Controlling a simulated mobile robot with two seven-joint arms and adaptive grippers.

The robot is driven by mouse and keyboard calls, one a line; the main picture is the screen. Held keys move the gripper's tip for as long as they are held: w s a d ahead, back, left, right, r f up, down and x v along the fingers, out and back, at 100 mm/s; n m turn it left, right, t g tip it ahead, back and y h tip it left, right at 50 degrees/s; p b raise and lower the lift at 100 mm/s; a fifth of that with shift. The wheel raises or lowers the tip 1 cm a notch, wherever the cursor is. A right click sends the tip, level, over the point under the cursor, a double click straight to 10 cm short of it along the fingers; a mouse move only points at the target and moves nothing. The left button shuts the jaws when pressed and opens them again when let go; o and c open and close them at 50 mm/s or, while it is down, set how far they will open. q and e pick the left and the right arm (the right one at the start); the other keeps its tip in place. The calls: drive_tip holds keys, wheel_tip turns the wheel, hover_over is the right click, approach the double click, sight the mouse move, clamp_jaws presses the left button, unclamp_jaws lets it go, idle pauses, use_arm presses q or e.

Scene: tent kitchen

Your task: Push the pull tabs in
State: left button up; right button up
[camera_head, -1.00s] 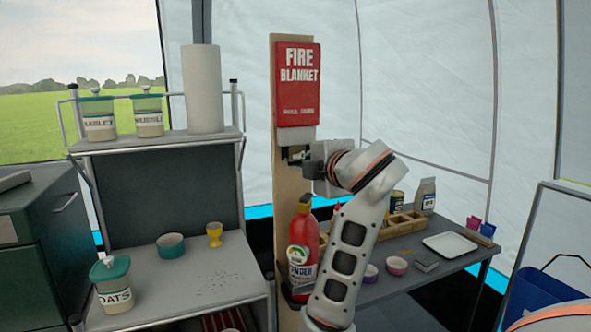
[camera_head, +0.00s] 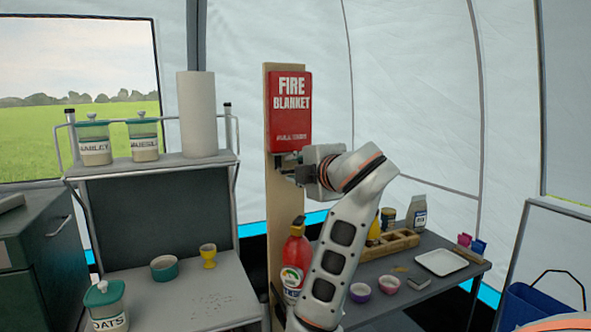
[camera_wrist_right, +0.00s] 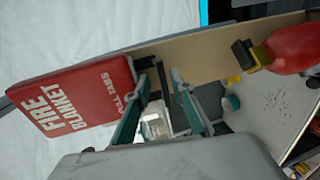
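The red fire blanket case (camera_head: 290,113) hangs on a tall wooden board (camera_head: 283,210). Its lower edge carries the words "pull tabs"; I cannot make out the tabs themselves clearly. My right gripper (camera_head: 284,164) is just below the case's bottom edge, in front of the board. In the right wrist view the case (camera_wrist_right: 80,105) lies to the left, and my right gripper (camera_wrist_right: 162,106) is open, its two green-grey fingers apart. One finger is close to the case's bottom edge; I cannot tell if it touches. Nothing is held between the fingers. My left gripper is not in view.
A shelf rack (camera_head: 195,164) with jars and a paper roll (camera_head: 196,115) stands left. A grey table (camera_head: 405,293) with small bowls, a wooden holder and a white tray (camera_head: 447,262) stands right.

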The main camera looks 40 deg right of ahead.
drive_tip(key=shift+s, duration=0.15)
drive_tip(key=v, duration=0.7)
drive_tip(key=shift+s+r, duration=0.1)
idle(0.5)
